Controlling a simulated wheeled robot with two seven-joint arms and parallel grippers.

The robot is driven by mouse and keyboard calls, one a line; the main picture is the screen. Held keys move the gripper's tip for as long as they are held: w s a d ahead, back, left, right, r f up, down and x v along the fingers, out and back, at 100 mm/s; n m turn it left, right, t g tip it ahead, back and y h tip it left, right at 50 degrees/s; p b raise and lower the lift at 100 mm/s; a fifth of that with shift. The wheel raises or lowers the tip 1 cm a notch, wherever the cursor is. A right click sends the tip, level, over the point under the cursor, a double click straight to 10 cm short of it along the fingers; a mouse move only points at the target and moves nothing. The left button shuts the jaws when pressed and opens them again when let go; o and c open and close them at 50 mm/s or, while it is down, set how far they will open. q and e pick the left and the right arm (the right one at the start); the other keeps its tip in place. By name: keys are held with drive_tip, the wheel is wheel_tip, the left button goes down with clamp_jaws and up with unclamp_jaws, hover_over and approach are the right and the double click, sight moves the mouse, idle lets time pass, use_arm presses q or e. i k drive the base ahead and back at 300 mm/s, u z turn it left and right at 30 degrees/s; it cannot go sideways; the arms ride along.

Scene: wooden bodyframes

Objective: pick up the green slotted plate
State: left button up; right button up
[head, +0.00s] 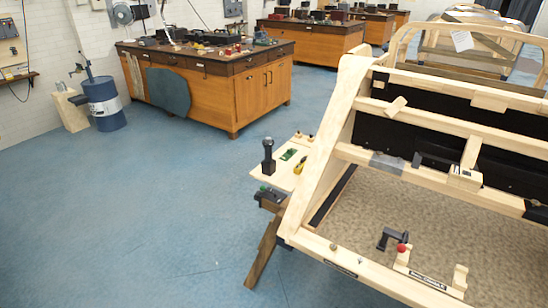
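A small green piece, which looks like the green slotted plate (288,154), lies on a light wooden board (270,176) beside the left end of the wooden frame. It is too small here to make out its slots. A dark upright tool (268,157) stands to its left and a yellow item (300,165) lies to its right. Neither of my grippers shows in the head view.
The large wooden bodyframe (432,121) fills the right side. A dark clamp with a red knob (401,248) sits at its lower rail. A workbench (210,88) and a blue drum (103,103) stand further back. The blue floor at left is clear.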

sight(289, 153)
drive_tip(key=u, duration=0.9)
drive_tip(key=i, duration=6.35)
drive_tip(key=z, duration=5)
drive_tip(key=i, duration=1.65)
drive_tip(key=u, duration=0.1)
